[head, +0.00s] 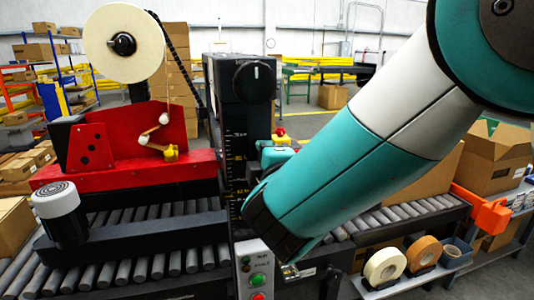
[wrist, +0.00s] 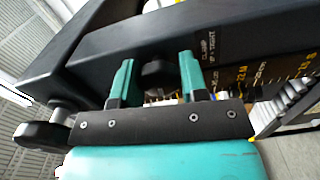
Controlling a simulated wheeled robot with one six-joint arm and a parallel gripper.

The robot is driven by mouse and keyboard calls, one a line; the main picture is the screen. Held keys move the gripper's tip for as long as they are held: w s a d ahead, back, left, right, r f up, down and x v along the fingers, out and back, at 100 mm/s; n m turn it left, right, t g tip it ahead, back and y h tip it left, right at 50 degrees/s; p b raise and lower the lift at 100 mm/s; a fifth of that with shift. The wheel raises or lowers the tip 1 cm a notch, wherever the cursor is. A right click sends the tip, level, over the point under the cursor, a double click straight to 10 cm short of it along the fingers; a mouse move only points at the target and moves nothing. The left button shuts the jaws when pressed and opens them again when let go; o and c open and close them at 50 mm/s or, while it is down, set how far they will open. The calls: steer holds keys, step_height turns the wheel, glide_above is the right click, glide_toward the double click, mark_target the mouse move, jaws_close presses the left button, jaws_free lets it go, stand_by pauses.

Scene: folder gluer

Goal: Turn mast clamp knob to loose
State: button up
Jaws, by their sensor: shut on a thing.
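The black mast clamp knob (wrist: 157,74) sits on the side of the dark mast (wrist: 215,22) in the wrist view. A printed label (wrist: 208,48) beside it reads roughly "CLAMP UP = TIGHT". My gripper (wrist: 155,64) has its two teal fingers on either side of the knob and is shut on it. The knob is dark, so I cannot tell which way it points. In the head view the mast (head: 232,130) stands upright with a yellow-marked scale; my arm hides the clamp knob there.
A larger round black knob (head: 254,80) with a white mark is at the mast top. A control box (head: 255,272) with green and red buttons is low in front. A roller conveyor (head: 150,262) runs left, with a red tape unit (head: 110,145) behind it.

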steer(key=shift+n, duration=0.5)
stand_by(0.3)
steer(key=o, duration=0.9)
steer(key=shift+b+v, duration=4)
steer(key=shift+v, duration=4.7)
steer(key=shift+r, duration=0.1)
